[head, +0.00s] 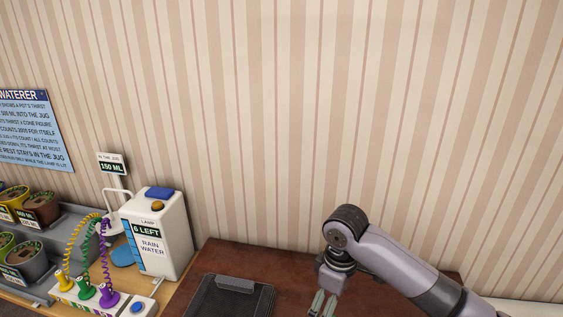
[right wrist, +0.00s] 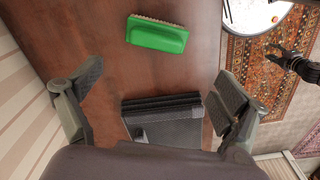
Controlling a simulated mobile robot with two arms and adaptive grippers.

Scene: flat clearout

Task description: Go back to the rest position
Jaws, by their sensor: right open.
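My right arm comes in from the right in the head view. Its gripper (head: 322,303) points down over the dark brown table, partly cut off by the bottom edge. In the right wrist view the two fingers (right wrist: 160,108) stand wide apart with nothing between their tips. A dark claw-like shape (right wrist: 290,60) over the rug at the upper right may be my left gripper; its jaw state is unclear. The head view does not show my left gripper.
A black ridged tray (head: 208,298) and a green brush (right wrist: 157,35) lie on the brown table (head: 290,262). Left stand a white rain water box (head: 176,250), a jug readout, coloured coiled hoses and several pots (head: 40,209). A striped wall is behind.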

